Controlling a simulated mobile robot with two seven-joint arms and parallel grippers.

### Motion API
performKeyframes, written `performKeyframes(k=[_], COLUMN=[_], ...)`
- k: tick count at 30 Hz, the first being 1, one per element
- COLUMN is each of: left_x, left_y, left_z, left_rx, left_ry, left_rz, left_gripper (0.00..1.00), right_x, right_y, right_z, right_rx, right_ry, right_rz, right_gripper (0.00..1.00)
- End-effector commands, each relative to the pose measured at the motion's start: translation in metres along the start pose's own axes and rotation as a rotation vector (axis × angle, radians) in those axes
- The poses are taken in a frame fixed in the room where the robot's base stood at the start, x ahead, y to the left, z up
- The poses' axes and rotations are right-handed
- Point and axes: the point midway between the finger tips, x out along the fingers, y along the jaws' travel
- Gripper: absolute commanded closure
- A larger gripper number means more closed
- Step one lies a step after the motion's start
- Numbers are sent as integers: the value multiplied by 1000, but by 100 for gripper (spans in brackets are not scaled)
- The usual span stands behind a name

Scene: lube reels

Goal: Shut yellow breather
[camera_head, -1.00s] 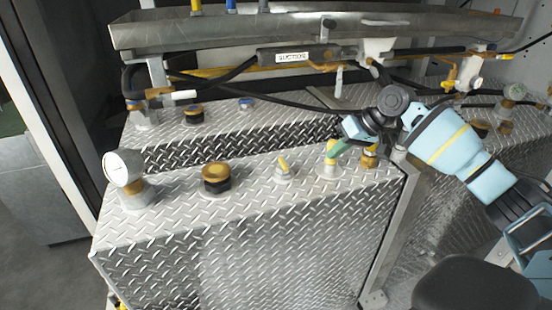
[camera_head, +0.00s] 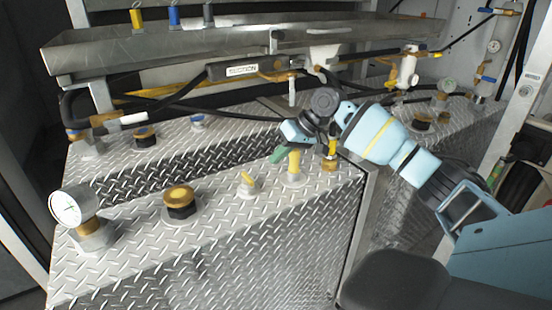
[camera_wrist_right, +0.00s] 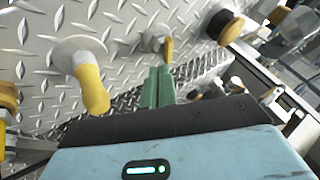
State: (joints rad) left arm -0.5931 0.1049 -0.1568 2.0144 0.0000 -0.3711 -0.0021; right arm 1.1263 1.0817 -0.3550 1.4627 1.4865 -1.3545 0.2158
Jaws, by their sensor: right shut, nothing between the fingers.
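Two yellow-handled fittings stand on the near diamond-plate tank; I cannot tell for sure which is the breather. The taller yellow fitting (camera_head: 293,163) stands upright on a pale flange; its yellow handle (camera_wrist_right: 91,88) is large at left in the right wrist view. The smaller yellow handle (camera_head: 248,179) is tilted on a low fitting to the left; it shows beyond my fingertips in the wrist view (camera_wrist_right: 168,48). My right gripper (camera_head: 278,155) has green fingers, shut and empty (camera_wrist_right: 160,85), beside the taller fitting and apart from the smaller one. My left gripper is not in view.
A brown-topped black cap (camera_head: 180,202) and a dial gauge (camera_head: 65,208) stand further left on the tank. A brass fitting (camera_head: 330,157) stands by my right wrist. A metal trough (camera_head: 240,38) and black hoses run behind.

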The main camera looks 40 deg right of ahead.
Motion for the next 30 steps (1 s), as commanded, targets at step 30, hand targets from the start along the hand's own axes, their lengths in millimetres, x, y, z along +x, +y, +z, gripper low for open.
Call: performKeyframes(k=[30], left_x=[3], left_y=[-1], left_z=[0], left_rx=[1], left_ry=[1], left_rz=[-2], left_gripper=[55], right_x=[80], right_y=[-1], right_z=[0], right_rx=[0], right_ry=[1], right_rz=[1], right_gripper=[100])
